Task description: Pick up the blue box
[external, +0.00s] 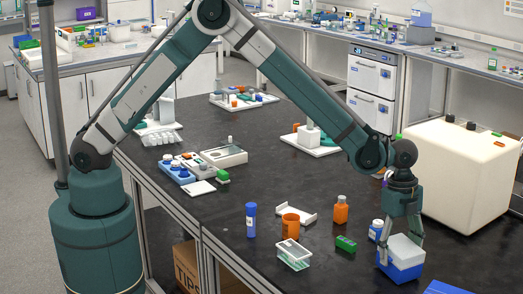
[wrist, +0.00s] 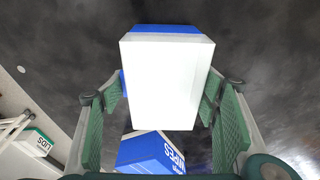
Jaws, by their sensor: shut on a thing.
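A blue box with a white upper part (external: 402,271) is at the front right of the black bench. My gripper (external: 401,240) reaches down over it from above, with a finger on each of two opposite sides. In the wrist view the box's white top (wrist: 166,85) fills the space between the fingers of my gripper (wrist: 161,95), with a blue band along its far edge. The gripper is shut on this box. I cannot tell whether its underside touches the bench.
A second blue box with white lettering (wrist: 150,153) lies close by in the wrist view. A large cream container (external: 460,175) stands behind.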

